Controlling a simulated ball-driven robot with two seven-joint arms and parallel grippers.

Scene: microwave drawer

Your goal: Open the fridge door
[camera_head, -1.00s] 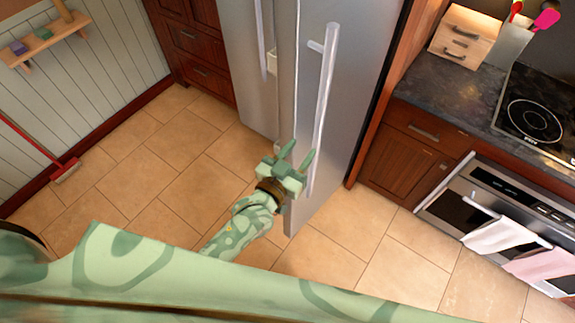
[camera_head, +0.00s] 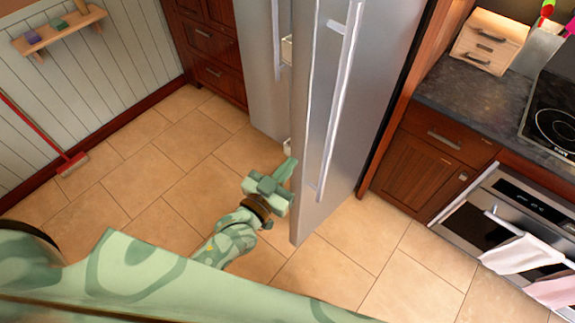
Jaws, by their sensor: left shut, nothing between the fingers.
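The fridge is silver with two tall doors. Its right door (camera_head: 330,190) stands ajar, swung out past the left door (camera_head: 258,75), and a narrow gap shows between them. The right door carries a long vertical handle (camera_head: 339,105). My left gripper (camera_head: 287,168), green patterned, is shut and empty. It is beside the free left edge of the right door, low down, left of the handle and not on it. I cannot tell whether its fingers touch the door edge. My right gripper is not in view.
Pale shelf parts (camera_head: 287,50) show in the door gap. Dark wood cabinets (camera_head: 425,160), a counter and an oven (camera_head: 500,215) with towels stand to the right. A red broom (camera_head: 70,162) leans at the left. The tiled floor (camera_head: 140,190) before the fridge is clear.

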